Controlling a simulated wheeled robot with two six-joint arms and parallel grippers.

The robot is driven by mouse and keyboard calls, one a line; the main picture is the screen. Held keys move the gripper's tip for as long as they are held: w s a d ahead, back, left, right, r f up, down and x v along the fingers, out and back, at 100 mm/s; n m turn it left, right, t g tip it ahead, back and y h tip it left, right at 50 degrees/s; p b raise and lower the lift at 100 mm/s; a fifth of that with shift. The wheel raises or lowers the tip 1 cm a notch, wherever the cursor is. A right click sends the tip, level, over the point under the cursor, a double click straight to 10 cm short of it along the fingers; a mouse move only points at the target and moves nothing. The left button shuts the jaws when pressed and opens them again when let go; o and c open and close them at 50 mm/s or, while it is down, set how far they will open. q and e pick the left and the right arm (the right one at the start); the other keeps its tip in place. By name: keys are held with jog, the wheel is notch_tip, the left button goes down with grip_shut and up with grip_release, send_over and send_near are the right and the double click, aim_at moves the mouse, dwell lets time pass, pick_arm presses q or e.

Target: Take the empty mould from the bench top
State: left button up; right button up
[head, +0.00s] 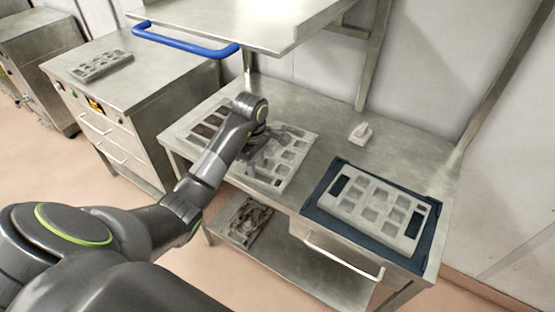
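A pale grey mould (295,163) with empty-looking square cells lies on the steel bench top (330,118). My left gripper (262,160) is low over its left part, and the wrist hides some of it. I cannot tell whether the fingers touch the mould or how far apart they are. Left of it, partly behind my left arm, is a mould with brown-filled cells (208,127). Another pale mould with empty-looking cells (372,208) lies on a dark blue mat (318,205) at the bench's right end. My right gripper is out of view.
A small white object (361,133) stands behind the moulds. A brown-stained mould (245,222) is on the lower shelf. Another mould (101,66) lies on the left cabinet (150,70). A raised steel shelf with a blue handle (185,43) overhangs the bench's back left.

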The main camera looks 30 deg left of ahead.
aim_at(256, 180)
pick_arm(q)
jog(key=shift+s+f+b, duration=0.1)
jog(key=shift+f+b, duration=1.9)
jog(key=shift+f, duration=0.85)
jog(key=shift+r, duration=0.1)
grip_shut()
